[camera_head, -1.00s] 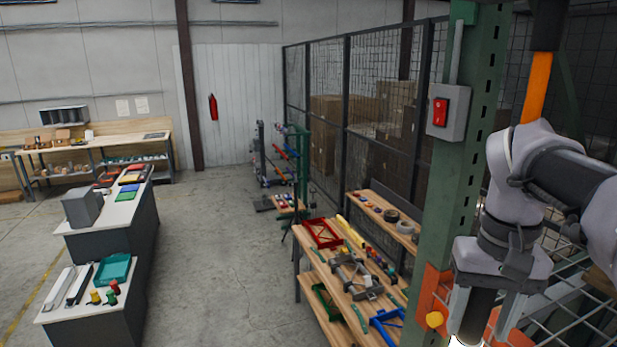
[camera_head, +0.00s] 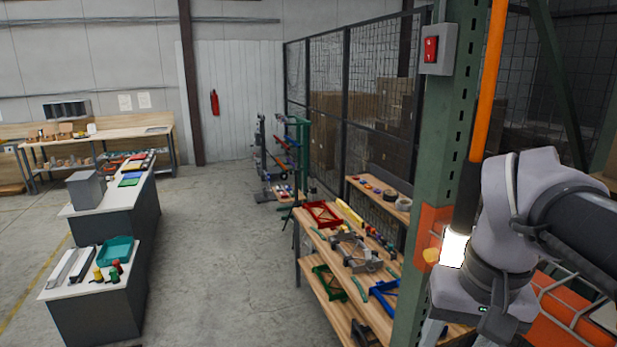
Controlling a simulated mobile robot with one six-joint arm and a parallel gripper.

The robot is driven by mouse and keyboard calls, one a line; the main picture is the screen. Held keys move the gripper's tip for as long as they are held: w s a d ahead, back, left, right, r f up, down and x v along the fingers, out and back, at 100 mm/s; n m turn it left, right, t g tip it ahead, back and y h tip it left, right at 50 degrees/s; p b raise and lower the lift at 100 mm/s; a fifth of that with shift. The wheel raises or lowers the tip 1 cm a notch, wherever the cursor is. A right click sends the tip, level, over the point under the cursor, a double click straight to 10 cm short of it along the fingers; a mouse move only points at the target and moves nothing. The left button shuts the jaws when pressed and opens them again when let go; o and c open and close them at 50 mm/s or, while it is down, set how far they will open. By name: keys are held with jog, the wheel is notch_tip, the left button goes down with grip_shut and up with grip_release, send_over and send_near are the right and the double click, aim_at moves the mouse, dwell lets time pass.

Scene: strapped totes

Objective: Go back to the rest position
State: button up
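My arm comes in from the right edge in the head view, bent downward. Its light grey wrist is low at the right, beside the green post (camera_head: 448,150). My gripper is at the bottom edge below the wrist, with only a pale piece of it showing. Its fingertips are cut off by the frame, so I cannot see its opening or any held thing.
An orange pole (camera_head: 489,80) with a glowing white end (camera_head: 453,249) is close beside my wrist. The grey floor (camera_head: 220,230) is open.

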jog(key=s+a+f+t+b, duration=0.1)
jog(key=s+a+f+b, duration=0.1)
jog(key=f+b, duration=0.8)
jog(key=s+a+f+m+t+y+b, duration=0.1)
jog(key=s+a+f+b, duration=0.2)
jog(key=f+b, duration=0.7)
jog(key=s+a+f+t+b, duration=0.2)
jog(key=f+b, duration=0.9)
jog(key=f, duration=0.9)
jog(key=s+a, duration=0.1)
jog(key=a, duration=0.1)
jog(key=shift+a+f+m+y, duration=0.3)
jog(key=shift+f+y, duration=0.1)
jog(key=shift+s, duration=0.1)
